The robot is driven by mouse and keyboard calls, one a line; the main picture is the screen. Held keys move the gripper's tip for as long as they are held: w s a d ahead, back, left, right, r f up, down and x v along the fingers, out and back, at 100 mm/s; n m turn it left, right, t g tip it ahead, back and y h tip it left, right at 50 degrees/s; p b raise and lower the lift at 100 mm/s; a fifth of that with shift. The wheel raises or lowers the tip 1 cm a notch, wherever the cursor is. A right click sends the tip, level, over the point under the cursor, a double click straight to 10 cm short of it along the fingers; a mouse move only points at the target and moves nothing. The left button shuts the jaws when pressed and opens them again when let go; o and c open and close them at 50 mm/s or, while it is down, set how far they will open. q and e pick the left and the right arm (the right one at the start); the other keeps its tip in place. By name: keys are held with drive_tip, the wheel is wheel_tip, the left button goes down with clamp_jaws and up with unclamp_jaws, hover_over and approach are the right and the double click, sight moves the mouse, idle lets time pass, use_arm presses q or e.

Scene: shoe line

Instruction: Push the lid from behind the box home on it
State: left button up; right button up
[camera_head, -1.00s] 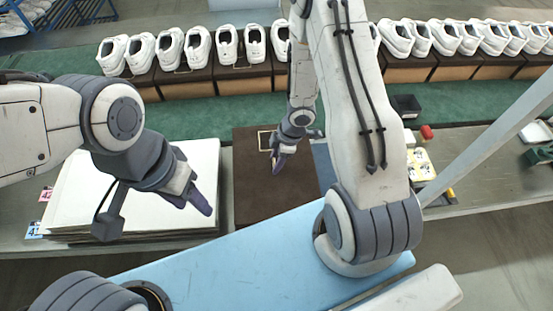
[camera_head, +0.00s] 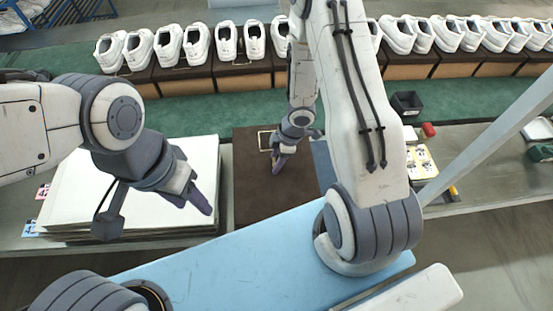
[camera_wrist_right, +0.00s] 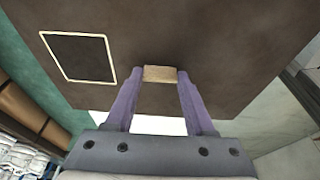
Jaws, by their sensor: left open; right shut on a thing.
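A dark brown flat surface (camera_head: 252,195), which looks like the box top or lid, lies in the middle of the bench with a pale-outlined rectangle near its far end. I cannot tell where lid and box part. It fills much of the right wrist view (camera_wrist_right: 220,40). My right gripper (camera_head: 277,168) reaches down over it. In the right wrist view its fingers (camera_wrist_right: 160,88) are closed on the sides of a small tan block (camera_wrist_right: 160,73), which lies against the brown surface. My left gripper (camera_head: 202,200) is open and empty above the white sheets at left.
A stack of white sheets (camera_head: 75,190) lies left of the brown surface. Several white shoes (camera_head: 227,40) stand on boxes along the green belt (camera_head: 190,115) behind. A black bin (camera_head: 407,102) and a red item (camera_head: 429,129) are at right. My right arm hides part of the bench.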

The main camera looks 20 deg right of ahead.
drive_tip(key=shift+f+b, duration=0.45)
drive_tip(key=shift+f, duration=0.2)
drive_tip(key=o, duration=1.3)
drive_tip(key=shift+c, duration=0.2)
drive_tip(key=w+p+v, duration=0.1)
drive_tip(key=p+v, duration=0.5)
drive_tip(key=v, duration=0.5)
drive_tip(key=w+a+r+m+t+h+b, duration=0.3)
drive_tip(key=a+r+m+h+b, duration=0.1)
drive_tip(key=r+b, duration=0.3)
drive_tip(key=s+a+r+m+g+b, duration=0.1)
drive_tip(key=s+a+b, duration=0.1)
drive_tip(key=s+a, duration=0.2)
drive_tip(key=s+a+r+m+g+y+b, duration=0.1)
drive_tip(key=s+a+b, duration=0.1)
drive_tip(key=s, duration=0.8)
drive_tip(key=s+a+r+m+g+y+b, duration=0.1)
drive_tip(key=s+a+b, duration=0.1)
drive_tip(key=s+a, duration=0.3)
drive_tip(key=shift+s+a+r+g, duration=0.3)
drive_tip(key=shift+s+a+g, duration=0.1)
drive_tip(key=shift+s, duration=0.6)
